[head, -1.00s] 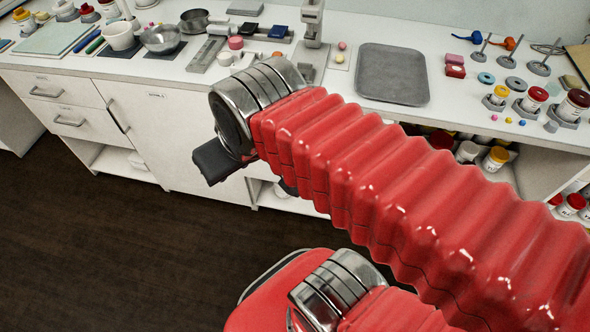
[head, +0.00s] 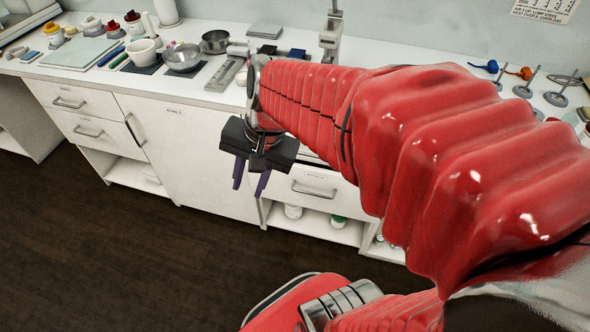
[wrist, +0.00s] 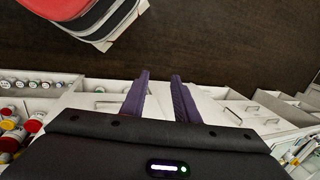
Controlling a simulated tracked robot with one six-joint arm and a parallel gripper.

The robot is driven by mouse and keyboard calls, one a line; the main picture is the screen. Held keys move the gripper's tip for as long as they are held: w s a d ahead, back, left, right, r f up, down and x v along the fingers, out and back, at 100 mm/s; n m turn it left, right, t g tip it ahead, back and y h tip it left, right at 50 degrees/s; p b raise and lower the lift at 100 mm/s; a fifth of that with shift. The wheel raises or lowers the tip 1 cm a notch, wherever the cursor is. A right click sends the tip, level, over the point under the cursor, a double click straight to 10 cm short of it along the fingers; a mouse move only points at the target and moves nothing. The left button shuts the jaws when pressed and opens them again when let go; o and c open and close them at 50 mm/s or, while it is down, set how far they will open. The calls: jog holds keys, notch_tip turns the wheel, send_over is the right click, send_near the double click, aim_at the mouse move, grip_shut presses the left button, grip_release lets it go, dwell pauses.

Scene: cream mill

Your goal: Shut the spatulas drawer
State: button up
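My gripper (head: 250,190) hangs in front of the white counter with its two purple fingers apart and nothing between them. The fingers also point away toward the floor in the wrist view (wrist: 160,76). A drawer with a bar handle (head: 322,190) shows just right of my gripper, above an open shelf; my arm hides its upper part. Two more drawers, an upper one (head: 70,101) and a lower one (head: 95,133), are at the far left and look closed. The drawer labels are too small to read, so I cannot tell which is the spatulas drawer.
A tall cupboard door (head: 185,150) stands between the left drawers and my gripper. Bowls, a cup and tools crowd the countertop, including a metal bowl (head: 182,58). The dark floor (head: 120,250) in front is clear.

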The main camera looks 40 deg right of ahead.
jog(key=w+d+f+m+t+y, duration=0.1)
jog(key=w+d+f+m+y, duration=0.3)
jog(key=d+f+m, duration=0.65)
jog(key=w+d+f+m+t+y, duration=0.25)
jog(key=d+f+m, duration=0.4)
jog(key=m, duration=0.65)
jog(key=m+t+h, duration=0.4)
jog(key=m+t, duration=0.5)
jog(key=m, duration=1.4)
send_near(311, 193)
jog(key=s+d, duration=0.2)
jog(key=s, duration=0.1)
jog(key=shift+s+a+r, duration=0.1)
jog(key=shift+s+a, duration=0.05)
jog(key=x, duration=1.4)
jog(key=shift+s+a, duration=0.1)
jog(key=shift+a, duration=0.05)
jog(key=shift+c, duration=0.4)
